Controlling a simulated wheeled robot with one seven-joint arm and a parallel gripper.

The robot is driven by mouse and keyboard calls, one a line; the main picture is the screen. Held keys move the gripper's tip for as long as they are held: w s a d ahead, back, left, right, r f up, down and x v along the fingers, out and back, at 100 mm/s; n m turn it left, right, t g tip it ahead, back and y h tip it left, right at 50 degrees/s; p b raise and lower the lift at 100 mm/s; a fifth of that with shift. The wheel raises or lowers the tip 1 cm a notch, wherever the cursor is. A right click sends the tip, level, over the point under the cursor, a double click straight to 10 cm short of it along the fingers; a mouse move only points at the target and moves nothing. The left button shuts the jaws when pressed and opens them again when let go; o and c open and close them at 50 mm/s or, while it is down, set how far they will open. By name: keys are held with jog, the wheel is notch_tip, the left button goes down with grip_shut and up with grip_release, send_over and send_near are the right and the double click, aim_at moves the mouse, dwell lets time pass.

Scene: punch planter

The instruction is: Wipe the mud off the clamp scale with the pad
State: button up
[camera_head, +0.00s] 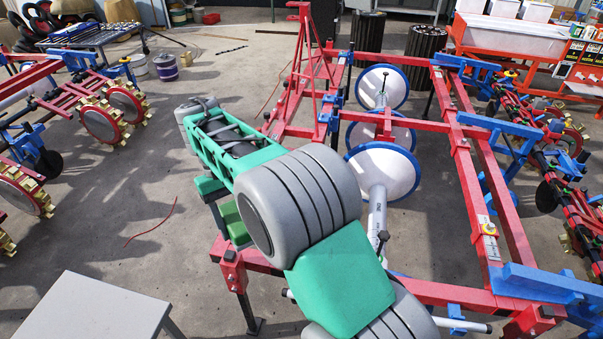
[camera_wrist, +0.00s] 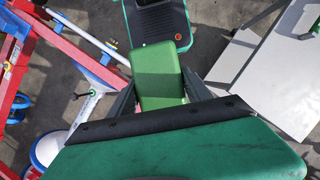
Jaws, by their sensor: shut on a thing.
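My gripper (camera_wrist: 159,84) shows in the wrist view, with its two dark fingers on either side of a bright green block, the pad (camera_wrist: 160,62). The fingers are shut on it. In the head view a green block that looks like the pad (camera_head: 231,219) shows left of my large grey arm joint, partly hidden; the fingers cannot be made out there. A pale scale plate (camera_head: 487,226), probably the clamp scale, sits on the red beam at the right, well apart from the gripper. Mud on it is too small to tell. The wrist view does not clearly show this scale.
The red planter frame (camera_head: 482,180) with blue brackets fills the right side, with white blue-rimmed discs (camera_head: 384,170) inside it. A pale table (camera_head: 92,310) stands at the lower left. Gold-rimmed wheels (camera_head: 103,120) stand farther left. Concrete floor between table and frame is mostly clear.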

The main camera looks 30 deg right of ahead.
jog(key=shift+d+f, duration=0.15)
jog(key=shift+f, duration=0.2)
